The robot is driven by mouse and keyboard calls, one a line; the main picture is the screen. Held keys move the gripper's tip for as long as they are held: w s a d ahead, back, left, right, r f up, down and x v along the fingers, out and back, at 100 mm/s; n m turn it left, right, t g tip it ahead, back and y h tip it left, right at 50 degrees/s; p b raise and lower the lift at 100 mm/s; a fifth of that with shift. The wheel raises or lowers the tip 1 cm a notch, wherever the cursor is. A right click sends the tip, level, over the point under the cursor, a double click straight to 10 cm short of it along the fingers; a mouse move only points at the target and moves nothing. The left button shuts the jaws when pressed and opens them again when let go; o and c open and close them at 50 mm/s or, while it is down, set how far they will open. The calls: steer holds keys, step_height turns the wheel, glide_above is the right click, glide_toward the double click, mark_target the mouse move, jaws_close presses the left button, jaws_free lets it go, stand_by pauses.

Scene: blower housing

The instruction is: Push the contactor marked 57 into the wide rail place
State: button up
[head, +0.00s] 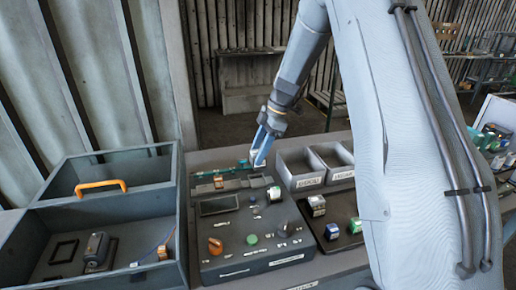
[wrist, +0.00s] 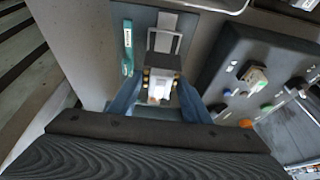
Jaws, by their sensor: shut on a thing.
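My gripper (head: 257,163) is at the far end of the dark panel, pointing down. In the wrist view its blue fingers (wrist: 158,100) are shut on a dark contactor (wrist: 163,62) with a pale face and brass-coloured terminals. I cannot read a 57 on it. A pale rectangular frame on a grey strip (wrist: 166,32) lies just beyond the contactor in the wrist view; I cannot tell for sure whether this is the wide rail place. The contactor overlaps its near side, so any contact or seating is hidden. The head view shows the rail panel (head: 232,184) under my gripper.
A green part (wrist: 127,48) stands left of the contactor. The control panel (head: 225,262) carries an orange knob (head: 215,246) and a green button (head: 251,239). Grey bins (head: 309,182) and a dark tray with contactors (head: 318,206) are right.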

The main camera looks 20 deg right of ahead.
steer(key=shift+x, duration=0.75)
steer(key=shift+d+f+b, duration=0.1)
steer(key=shift+f+b, duration=0.45)
steer(key=shift+f, duration=0.35)
steer(key=shift+f+b, duration=0.4)
steer(key=shift+f, duration=0.65)
steer(key=shift+d+f+b, duration=0.1)
steer(key=shift+f+b, duration=0.95)
steer(key=o, duration=1)
steer(key=shift+o, duration=0.2)
